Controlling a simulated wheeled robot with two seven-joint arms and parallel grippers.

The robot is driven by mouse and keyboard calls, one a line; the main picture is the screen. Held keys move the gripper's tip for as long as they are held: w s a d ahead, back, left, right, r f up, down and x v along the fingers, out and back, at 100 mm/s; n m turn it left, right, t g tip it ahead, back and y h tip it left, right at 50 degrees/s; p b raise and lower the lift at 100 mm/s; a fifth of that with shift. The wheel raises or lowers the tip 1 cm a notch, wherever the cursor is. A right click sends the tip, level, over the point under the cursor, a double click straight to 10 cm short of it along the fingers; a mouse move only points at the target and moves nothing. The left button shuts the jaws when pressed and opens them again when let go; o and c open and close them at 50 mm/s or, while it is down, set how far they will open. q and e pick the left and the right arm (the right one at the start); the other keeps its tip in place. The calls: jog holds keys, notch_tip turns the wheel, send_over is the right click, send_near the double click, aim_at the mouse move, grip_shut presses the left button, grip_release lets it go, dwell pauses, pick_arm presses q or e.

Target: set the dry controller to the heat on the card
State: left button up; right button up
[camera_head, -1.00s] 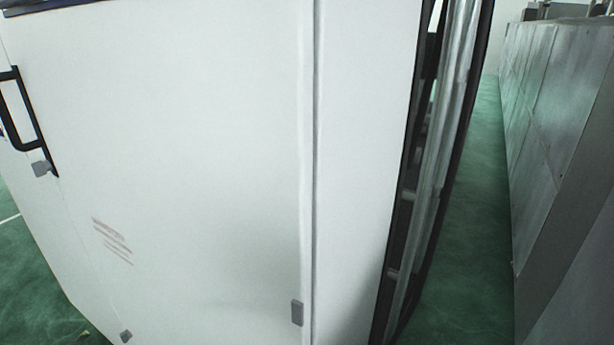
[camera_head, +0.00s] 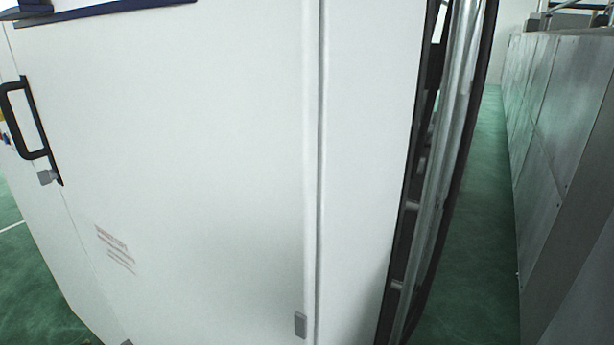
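Neither the dry controller nor the card can be made out in the head view. A large white cabinet (camera_head: 200,150) fills most of the picture, close in front of me. It has a black handle (camera_head: 27,120) at the left and faint red printed lines (camera_head: 116,249) low on its face. Neither of my grippers is in view.
A dark-edged side with metal tubes (camera_head: 445,150) runs down the cabinet's right. A long row of grey metal panels (camera_head: 565,150) stands at the right. Between them a strip of green floor (camera_head: 478,220) is free. Green floor also shows at lower left.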

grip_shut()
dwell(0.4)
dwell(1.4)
